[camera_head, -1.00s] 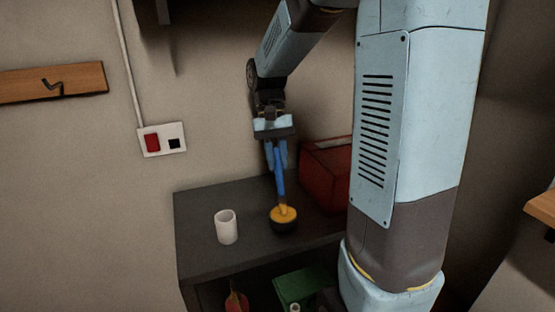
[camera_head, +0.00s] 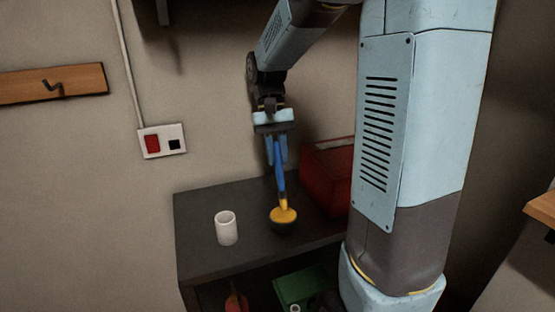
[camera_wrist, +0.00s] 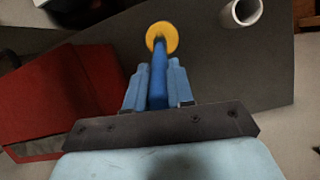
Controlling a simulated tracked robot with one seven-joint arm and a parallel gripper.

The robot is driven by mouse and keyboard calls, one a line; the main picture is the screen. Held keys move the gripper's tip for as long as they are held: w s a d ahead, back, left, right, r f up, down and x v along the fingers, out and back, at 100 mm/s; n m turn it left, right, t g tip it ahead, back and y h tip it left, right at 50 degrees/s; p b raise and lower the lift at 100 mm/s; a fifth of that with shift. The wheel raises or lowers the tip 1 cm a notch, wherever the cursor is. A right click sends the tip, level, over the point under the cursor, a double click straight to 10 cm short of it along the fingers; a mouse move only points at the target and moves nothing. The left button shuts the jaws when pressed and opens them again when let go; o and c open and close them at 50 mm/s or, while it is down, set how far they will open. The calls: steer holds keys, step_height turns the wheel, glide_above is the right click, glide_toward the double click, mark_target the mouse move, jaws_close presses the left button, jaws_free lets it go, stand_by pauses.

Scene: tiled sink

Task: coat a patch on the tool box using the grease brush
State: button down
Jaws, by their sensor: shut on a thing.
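The grease brush (camera_head: 280,182) has a blue handle and a yellow-coated end. My gripper (camera_head: 277,160) is shut on its handle, and the brush points down.
A white cup (camera_head: 226,228) stands left of the bowl on the dark bench top (camera_head: 200,205). A green box (camera_head: 298,285) and a red object (camera_head: 236,302) are below the top. A red-and-black wall plate (camera_head: 162,141) is behind at left.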

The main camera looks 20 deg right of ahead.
mark_target(277, 143)
steer(key=shift+r, duration=2.6)
